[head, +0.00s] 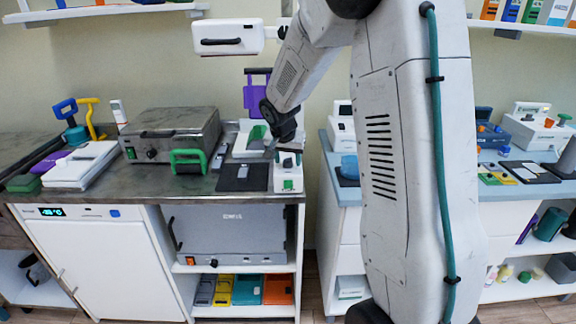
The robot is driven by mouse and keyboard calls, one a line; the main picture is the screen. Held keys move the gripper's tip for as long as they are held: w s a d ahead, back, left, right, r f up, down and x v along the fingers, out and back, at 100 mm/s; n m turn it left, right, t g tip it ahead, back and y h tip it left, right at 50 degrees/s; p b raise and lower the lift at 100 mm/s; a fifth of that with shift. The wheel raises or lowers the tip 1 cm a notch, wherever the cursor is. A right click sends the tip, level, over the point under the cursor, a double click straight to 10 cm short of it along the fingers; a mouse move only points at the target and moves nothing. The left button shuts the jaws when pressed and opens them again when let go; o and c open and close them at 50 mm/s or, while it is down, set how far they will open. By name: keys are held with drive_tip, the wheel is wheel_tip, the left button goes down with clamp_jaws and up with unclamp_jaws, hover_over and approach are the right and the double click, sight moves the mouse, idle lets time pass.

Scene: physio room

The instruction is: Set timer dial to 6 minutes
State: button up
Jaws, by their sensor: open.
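A small white device (289,184) with a green patch on its front stands at the right front corner of the dark counter. My gripper (285,152) is open, pointing down at the top of this device. I cannot tell whether the fingers touch it or straddle a dial there; the arm and the small size hide this. A grey metal appliance (172,130) further left has a dark round knob (152,154) and a green spot on its front. No minute marks are readable on either device.
A dark mat (232,177) lies just left of the white device. A green handle (188,157) stands before the grey appliance. A white wall box (228,38) hangs above. A gap of floor separates this counter (150,190) from the blue-topped one (505,180).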

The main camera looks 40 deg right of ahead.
drive_tip(key=n+y, duration=0.1)
drive_tip(key=n, duration=0.1)
drive_tip(key=n+t, duration=0.1)
drive_tip(key=n, duration=0.2)
drive_tip(key=shift+d+n+y, duration=0.15)
drive_tip(key=shift+n+y, duration=0.15)
drive_tip(key=shift+y, duration=0.1)
drive_tip(key=n+y, duration=0.1)
drive_tip(key=n, duration=0.2)
drive_tip(key=n+y, duration=0.1)
drive_tip(key=n, duration=0.2)
drive_tip(key=shift+d+t, duration=0.15)
drive_tip(key=shift+t, duration=0.15)
drive_tip(key=v, duration=0.8)
drive_tip(key=s+a+r+g, duration=0.1)
drive_tip(key=s+a+r, duration=0.2)
drive_tip(key=s+a, duration=0.5)
drive_tip(key=s+a+r+g, duration=0.1)
drive_tip(key=s+a+r, duration=0.3)
drive_tip(key=s+a, duration=0.5)
drive_tip(key=shift+s+r+m+y, duration=0.15)
drive_tip(key=shift+s+m+y, duration=0.15)
drive_tip(key=shift+s, duration=1.25)
drive_tip(key=shift+a, duration=0.1)
